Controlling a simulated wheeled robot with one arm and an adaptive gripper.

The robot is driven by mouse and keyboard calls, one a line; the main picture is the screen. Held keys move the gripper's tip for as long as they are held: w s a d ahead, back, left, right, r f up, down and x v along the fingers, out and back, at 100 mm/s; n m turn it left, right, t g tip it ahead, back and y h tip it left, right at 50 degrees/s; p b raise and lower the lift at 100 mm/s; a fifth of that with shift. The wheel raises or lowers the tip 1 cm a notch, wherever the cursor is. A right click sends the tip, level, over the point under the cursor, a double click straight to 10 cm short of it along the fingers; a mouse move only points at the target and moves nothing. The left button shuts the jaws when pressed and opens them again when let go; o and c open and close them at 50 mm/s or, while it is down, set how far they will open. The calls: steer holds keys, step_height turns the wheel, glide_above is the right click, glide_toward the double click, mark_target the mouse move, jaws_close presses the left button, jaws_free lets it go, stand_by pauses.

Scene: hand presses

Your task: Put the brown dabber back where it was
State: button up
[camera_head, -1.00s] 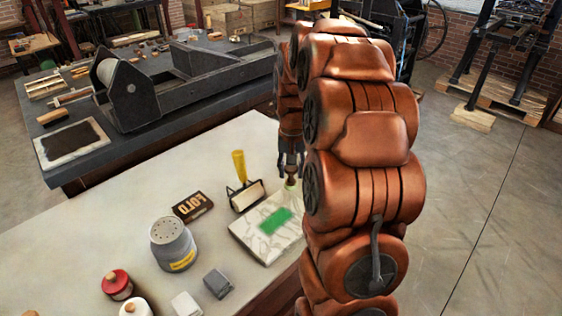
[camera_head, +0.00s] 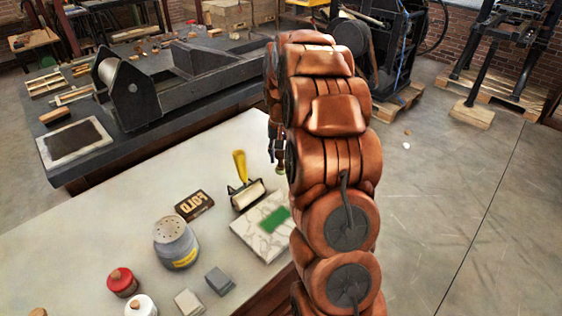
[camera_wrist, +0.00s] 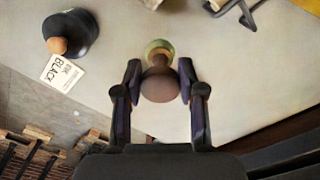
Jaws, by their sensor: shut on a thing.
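The brown dabber (camera_wrist: 160,82) has a round brown knob and a pale greenish base. In the wrist view it sits between the two fingers of my gripper (camera_wrist: 160,92), which is shut on it. In the head view my gripper (camera_head: 277,158) is beyond the ink slab, partly hidden by my arm, with a small part of the dabber (camera_head: 281,170) showing below it. A black dabber (camera_wrist: 76,36) with a wooden knob stands at the upper left of the wrist view, beside a white card (camera_wrist: 63,74) reading "BLACK". I cannot tell the dabber's height above the table.
A marble slab (camera_head: 248,238) bears a green ink patch. Around it are a brayer (camera_head: 246,194) with a yellow handle, a "FOLD" block (camera_head: 194,205), a grey shaker can (camera_head: 176,243), a red pot (camera_head: 122,282) and a white pot (camera_head: 141,306). The table's left part is clear.

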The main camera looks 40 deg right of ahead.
mark_target(281, 161)
steer(key=shift+s+f+p, duration=0.1)
steer(key=shift+f+p, duration=0.35)
steer(key=shift+f, duration=1.05)
steer(key=shift+f, duration=0.2)
steer(key=o, duration=1.1)
steer(key=shift+o, duration=0.2)
steer(key=shift+r, duration=0.15)
step_height(281, 161, up, 12)
steer(key=shift+f+b, duration=0.25)
steer(key=shift+b, duration=1)
steer(key=shift+r, duration=0.3)
